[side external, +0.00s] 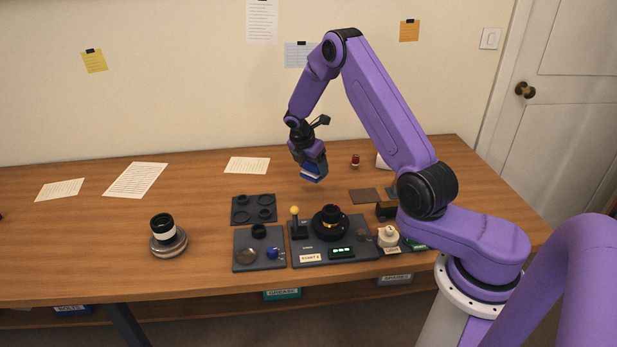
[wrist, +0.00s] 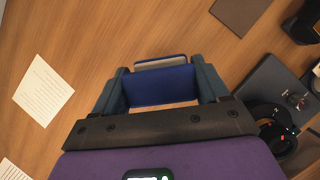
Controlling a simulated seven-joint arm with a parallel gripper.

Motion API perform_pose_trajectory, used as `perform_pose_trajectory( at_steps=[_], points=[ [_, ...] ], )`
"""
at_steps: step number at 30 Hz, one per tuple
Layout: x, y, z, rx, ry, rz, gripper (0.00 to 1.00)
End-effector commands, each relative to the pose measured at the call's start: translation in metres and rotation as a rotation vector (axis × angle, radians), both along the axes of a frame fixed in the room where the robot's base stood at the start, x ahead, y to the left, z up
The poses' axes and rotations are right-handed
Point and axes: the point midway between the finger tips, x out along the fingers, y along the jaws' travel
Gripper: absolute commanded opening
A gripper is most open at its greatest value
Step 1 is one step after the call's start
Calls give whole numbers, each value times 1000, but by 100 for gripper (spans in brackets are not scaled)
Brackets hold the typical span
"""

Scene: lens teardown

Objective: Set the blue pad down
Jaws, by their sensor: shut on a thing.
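The blue pad (wrist: 162,86) is between my gripper's fingers in the wrist view, with a pale strip along its far edge. My gripper (side external: 312,168) is shut on the blue pad and holds it in the air above the back part of the wooden table in the side view. There the blue pad (side external: 311,176) shows at the lower end of the gripper, apart from the table. In the wrist view my gripper (wrist: 163,88) has one finger on each side of the pad. The pad's underside is hidden.
A dark station (side external: 305,257) with a round black piece (side external: 330,222) and a yellow-knobbed lever (side external: 295,211) stands in front of the gripper. Left of it are a four-ring tray (side external: 240,218) and a parts tray (side external: 259,262).

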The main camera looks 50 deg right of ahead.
Motion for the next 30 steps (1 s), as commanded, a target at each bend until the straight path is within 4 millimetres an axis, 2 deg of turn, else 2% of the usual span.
perform_pose_trajectory(
  at_steps=[3, 12, 18, 30],
  points=[
    [10, -4, -14, 0, 1, 0, 44],
    [22, -9, -29, 0, 1, 0, 44],
    [21, -8, -54, 0, 2, -1, 44],
    [21, -8, -59, 0, 0, 0, 44]
  ],
)
